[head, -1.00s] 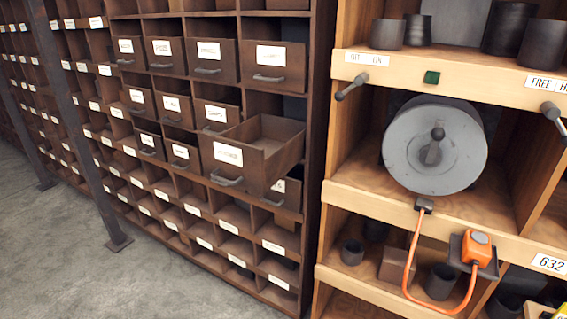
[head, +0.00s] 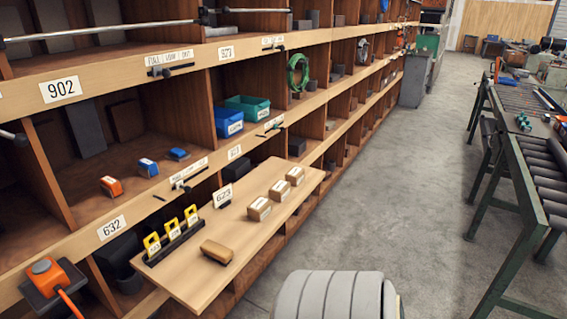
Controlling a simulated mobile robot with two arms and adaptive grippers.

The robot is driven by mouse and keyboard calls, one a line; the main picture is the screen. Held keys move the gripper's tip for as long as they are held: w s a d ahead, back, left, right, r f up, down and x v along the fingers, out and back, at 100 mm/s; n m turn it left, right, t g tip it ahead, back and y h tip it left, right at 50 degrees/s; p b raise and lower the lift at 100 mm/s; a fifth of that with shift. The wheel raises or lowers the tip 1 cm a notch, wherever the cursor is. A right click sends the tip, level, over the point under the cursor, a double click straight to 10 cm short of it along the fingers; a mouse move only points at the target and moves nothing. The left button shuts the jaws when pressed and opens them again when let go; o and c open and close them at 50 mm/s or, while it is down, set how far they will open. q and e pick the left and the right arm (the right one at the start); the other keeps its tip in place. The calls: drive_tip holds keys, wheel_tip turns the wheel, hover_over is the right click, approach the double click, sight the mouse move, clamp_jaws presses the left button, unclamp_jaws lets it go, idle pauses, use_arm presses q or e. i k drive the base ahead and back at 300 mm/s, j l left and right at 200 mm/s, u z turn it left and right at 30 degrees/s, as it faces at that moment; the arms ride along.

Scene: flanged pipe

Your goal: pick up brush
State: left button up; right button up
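A small brown wooden block with a rounded top, which looks like the brush (head: 217,251), lies on the light wooden pull-out board (head: 190,283) near its front edge. It is just to the right of a dark holder with several yellow tags (head: 174,235). Its bristles cannot be made out. Neither of my grippers shows in the head view. A pale grey, ribbed, rounded part (head: 335,294) at the bottom edge looks like part of my own body.
Several small cardboard boxes (head: 278,190) and a 623 sign (head: 223,196) stand farther along the board. Wooden shelves (head: 140,130) with blue and teal bins (head: 247,107) rise behind. Grey floor (head: 400,200) is clear up to a roller conveyor (head: 540,170) at right.

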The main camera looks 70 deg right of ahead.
sight(222, 254)
drive_tip(key=z, duration=1.8)
drive_tip(key=u, duration=2.05)
drive_tip(key=z, duration=2)
drive_tip(key=l+u, duration=0.1)
drive_tip(key=u, duration=0.7)
drive_tip(key=i+l+u, duration=0.15)
drive_tip(key=l+u, duration=0.3)
drive_tip(key=l, duration=0.15)
drive_tip(key=l+u, duration=0.45)
drive_tip(key=l, duration=0.2)
